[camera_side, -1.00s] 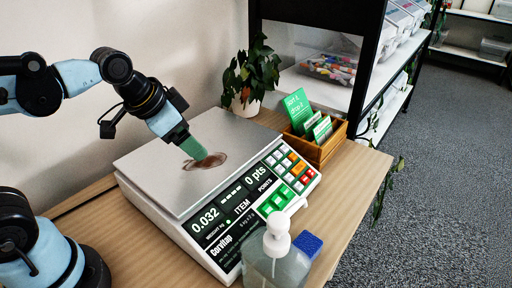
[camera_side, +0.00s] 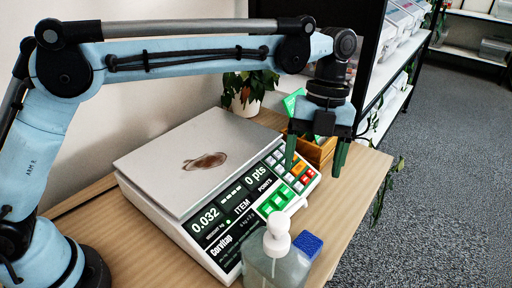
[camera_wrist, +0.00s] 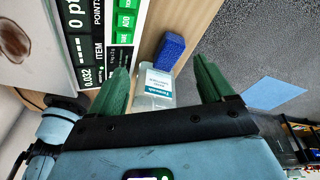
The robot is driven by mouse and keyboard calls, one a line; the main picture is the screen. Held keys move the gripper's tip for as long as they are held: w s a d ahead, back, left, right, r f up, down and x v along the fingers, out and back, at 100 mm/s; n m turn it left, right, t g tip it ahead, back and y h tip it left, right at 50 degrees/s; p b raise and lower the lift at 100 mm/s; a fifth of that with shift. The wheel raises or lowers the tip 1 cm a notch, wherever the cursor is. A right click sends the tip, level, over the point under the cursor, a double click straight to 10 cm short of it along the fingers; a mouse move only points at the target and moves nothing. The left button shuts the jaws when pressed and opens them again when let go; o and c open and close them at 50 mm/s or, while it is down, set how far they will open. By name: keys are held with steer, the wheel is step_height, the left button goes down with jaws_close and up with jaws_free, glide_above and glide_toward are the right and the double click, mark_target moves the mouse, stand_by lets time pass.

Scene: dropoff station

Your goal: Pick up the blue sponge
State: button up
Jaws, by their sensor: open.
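The blue sponge (camera_side: 308,244) lies on the wooden table behind and to the right of a soap bottle, near the table's right edge. In the wrist view the sponge (camera_wrist: 169,50) shows beyond the bottle, between the lines of the two fingers. My gripper (camera_side: 315,172) is open and empty, with green fingers pointing down. It hangs above the right end of the scale, higher than the sponge and further back. In the wrist view my gripper (camera_wrist: 163,85) has its fingers wide apart.
The pump soap bottle (camera_side: 277,262) stands close beside the sponge. A scale (camera_side: 150,160) with a brown stain on its plate fills the table's middle. A wooden card box (camera_side: 322,150) and a potted plant (camera_side: 242,100) stand behind. Floor lies beyond the right edge.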

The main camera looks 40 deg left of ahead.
mark_target(309, 241)
steer(key=s+d+f+m, duration=0.1)
steer(key=f+m, duration=0.1)
steer(key=f, duration=0.1)
steer(key=s+d+f+m+g, duration=0.1)
steer(key=d+f+m, duration=0.1)
steer(key=f, duration=0.1)
steer(key=s+d+f+m+y, duration=0.1)
steer(key=s+d+f+m, duration=0.1)
steer(key=f, duration=0.2)
steer(key=shift+f+m+g, duration=0.1)
steer(key=shift+m+g, duration=0.2)
steer(key=shift+g, duration=0.1)
steer(key=shift+x, duration=2.65)
steer(key=shift+a, duration=0.15)
steer(key=shift+c, duration=0.3)
steer(key=c, duration=1)
